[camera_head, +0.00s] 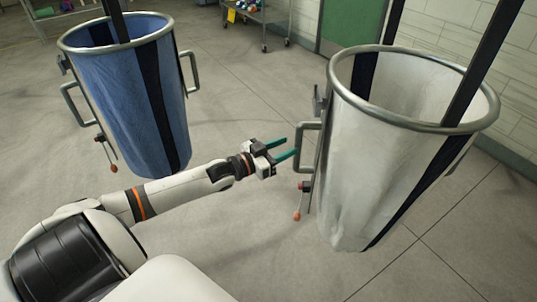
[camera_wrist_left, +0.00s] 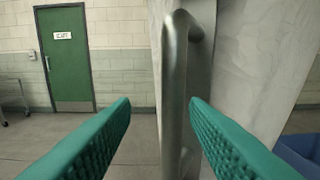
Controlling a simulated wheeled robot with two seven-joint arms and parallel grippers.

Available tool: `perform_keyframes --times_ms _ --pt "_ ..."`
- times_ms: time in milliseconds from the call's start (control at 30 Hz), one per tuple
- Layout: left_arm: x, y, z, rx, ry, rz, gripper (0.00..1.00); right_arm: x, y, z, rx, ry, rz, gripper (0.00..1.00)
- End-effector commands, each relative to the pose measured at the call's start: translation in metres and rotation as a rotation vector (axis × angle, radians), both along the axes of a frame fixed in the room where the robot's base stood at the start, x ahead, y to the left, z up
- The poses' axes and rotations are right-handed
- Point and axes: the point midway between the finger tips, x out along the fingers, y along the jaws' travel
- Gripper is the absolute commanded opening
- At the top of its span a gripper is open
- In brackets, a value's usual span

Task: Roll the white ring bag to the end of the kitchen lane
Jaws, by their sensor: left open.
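The white ring bag (camera_head: 362,165) hangs by dark straps from above on the right of the head view, with a metal ring at its top. Its metal side handle (camera_head: 300,148) faces my left arm. My left gripper (camera_head: 284,148), with green fingers, is open just left of that handle. In the left wrist view the handle (camera_wrist_left: 175,95) stands upright ahead between the two open fingers (camera_wrist_left: 160,105), nearer the right one; I cannot tell if it touches. The white cloth (camera_wrist_left: 240,60) is behind it. My right gripper does not show.
A blue ring bag (camera_head: 130,100) hangs at the left, beyond my left arm. A green door (camera_head: 350,25) is in the far wall, and a wheeled cart (camera_head: 258,22) with small objects stands at the back. The grey floor (camera_head: 240,100) between the bags is clear.

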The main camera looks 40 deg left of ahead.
Motion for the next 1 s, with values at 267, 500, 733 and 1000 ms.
perform_keyframes --times_ms 267,500,733,1000 --pt "-0.036 0.013 -0.001 0.001 0.003 0.0 0.41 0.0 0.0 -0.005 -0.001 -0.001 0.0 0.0" --pt "-0.048 0.017 0.001 0.001 0.0 0.001 0.41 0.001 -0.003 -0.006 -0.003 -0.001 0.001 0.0" --pt "-0.048 0.017 0.001 0.001 -0.001 0.001 0.41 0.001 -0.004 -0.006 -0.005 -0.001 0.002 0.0" --pt "-0.048 0.017 0.001 0.001 0.0 0.001 0.41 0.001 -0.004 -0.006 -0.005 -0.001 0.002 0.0"
